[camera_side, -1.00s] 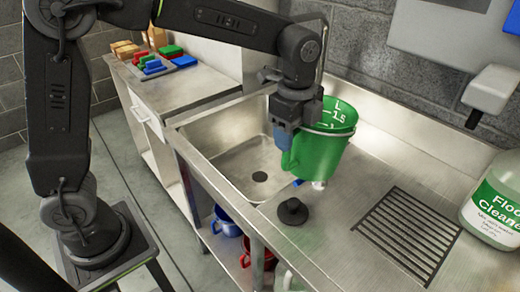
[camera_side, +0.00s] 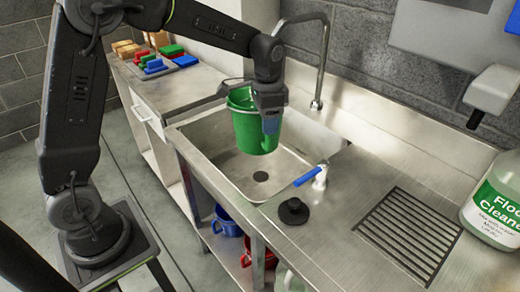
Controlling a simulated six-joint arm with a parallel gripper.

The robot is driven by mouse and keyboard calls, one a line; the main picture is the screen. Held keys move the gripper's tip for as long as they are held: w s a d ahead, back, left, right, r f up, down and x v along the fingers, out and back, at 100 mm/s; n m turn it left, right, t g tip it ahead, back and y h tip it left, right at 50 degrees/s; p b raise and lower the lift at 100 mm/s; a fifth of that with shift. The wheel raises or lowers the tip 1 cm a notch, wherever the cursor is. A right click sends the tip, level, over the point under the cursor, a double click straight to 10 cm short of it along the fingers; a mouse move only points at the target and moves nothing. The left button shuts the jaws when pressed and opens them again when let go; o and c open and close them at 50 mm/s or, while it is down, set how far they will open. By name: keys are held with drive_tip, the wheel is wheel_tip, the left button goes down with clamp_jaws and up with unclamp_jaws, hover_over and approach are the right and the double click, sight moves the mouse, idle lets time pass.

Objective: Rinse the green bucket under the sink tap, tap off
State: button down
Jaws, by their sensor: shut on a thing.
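The green bucket (camera_side: 252,132) hangs upright or nearly so above the left part of the sink basin (camera_side: 222,165). My gripper (camera_side: 270,118) is shut on the bucket at its right side, and the jaws partly hide it. The tap spout (camera_side: 320,60) arches up behind and to the right of the bucket, its end hidden behind my arm. The tap's blue lever (camera_side: 306,177) sits on a white valve at the sink's right front corner. I see no water running.
A black plug (camera_side: 293,211) stands on the steel counter, with a drain grille (camera_side: 408,235) to its right. A floor cleaner bottle (camera_side: 497,205) stands at the far right. Coloured pads (camera_side: 155,62) lie at the back left. Blue and red buckets (camera_side: 226,222) are below.

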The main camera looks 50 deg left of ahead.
drive_tip(key=a, duration=0.1)
drive_tip(key=a+f+n, duration=0.1)
drive_tip(key=shift+w+a+n, duration=0.15)
drive_tip(key=shift+a+n, duration=0.15)
drive_tip(key=shift+w+a+f+m, duration=0.2)
drive_tip(key=shift+a+f+m, duration=0.1)
drive_tip(key=shift+a+m, duration=0.2)
drive_tip(key=shift+w+a+f+m, duration=0.2)
drive_tip(key=shift+a+f+m, duration=0.15)
drive_tip(key=shift+a, duration=0.2)
drive_tip(key=s+a+f+m, duration=0.1)
drive_tip(key=a+f+m, duration=0.4)
drive_tip(key=a, duration=0.4)
drive_tip(key=s+a+f+m, duration=0.1)
drive_tip(key=a+f+m, duration=0.4)
drive_tip(key=a+m, duration=0.2)
drive_tip(key=s+a+f+m+t+h, duration=0.1)
drive_tip(key=a+f+m, duration=0.4)
drive_tip(key=a, duration=0.5)
drive_tip(key=shift+a+f+m, duration=0.35)
drive_tip(key=shift+m, duration=0.6)
drive_tip(key=shift+r, duration=0.1)
